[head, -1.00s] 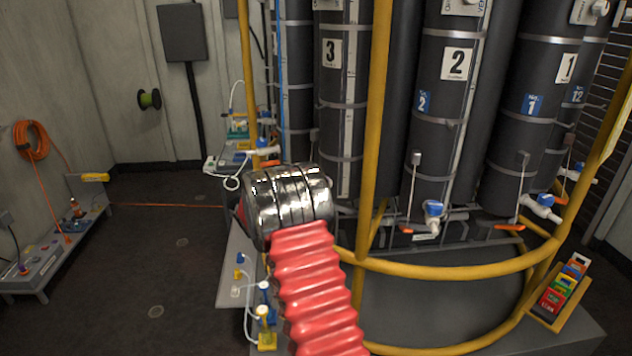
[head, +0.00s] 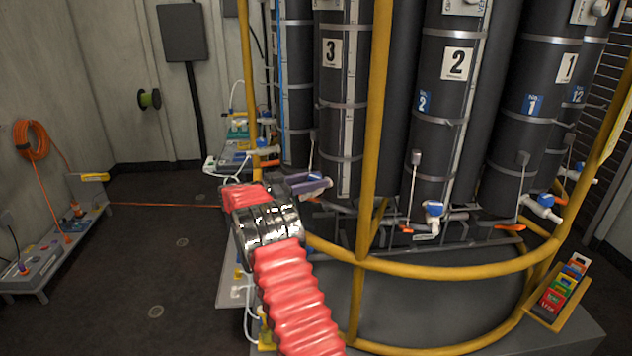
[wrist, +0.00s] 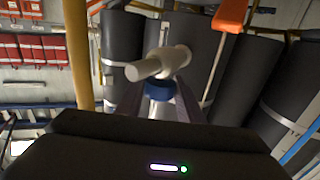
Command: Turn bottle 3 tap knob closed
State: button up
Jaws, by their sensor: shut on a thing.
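Bottle 3 (head: 330,125) is a tall dark cylinder with a white "3" label, standing behind the yellow frame. My gripper (head: 308,182) is at the tap near its foot, with greyish-purple fingers. In the wrist view, the blue tap knob (wrist: 158,90) sits between my two fingers, which are shut on it. The white tap body (wrist: 165,64) shows just beyond the knob, its spout pointing left. In the head view, my fingers hide the knob, so I cannot tell its turn there.
Bottle 2 (head: 437,120) and bottle 1 (head: 535,120) stand to the right, each with a blue-knobbed tap. A yellow post (head: 374,120) and curved yellow rail (head: 450,268) run close in front. An orange lever (wrist: 232,15) shows near the tap in the wrist view.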

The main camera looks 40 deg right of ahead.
jog(key=shift+s+d+m+g+y, duration=0.15)
jog(key=shift+m+g+y, duration=0.25)
jog(key=shift+m+g, duration=0.45)
jog(key=o, duration=1.1)
jog(key=shift+c, duration=0.2)
jog(key=shift+w+a, duration=0.35)
jog(key=shift+a, duration=0.25)
jog(key=v, duration=1.2)
jog(key=shift+a, duration=0.25)
jog(key=shift+w+f, duration=0.1)
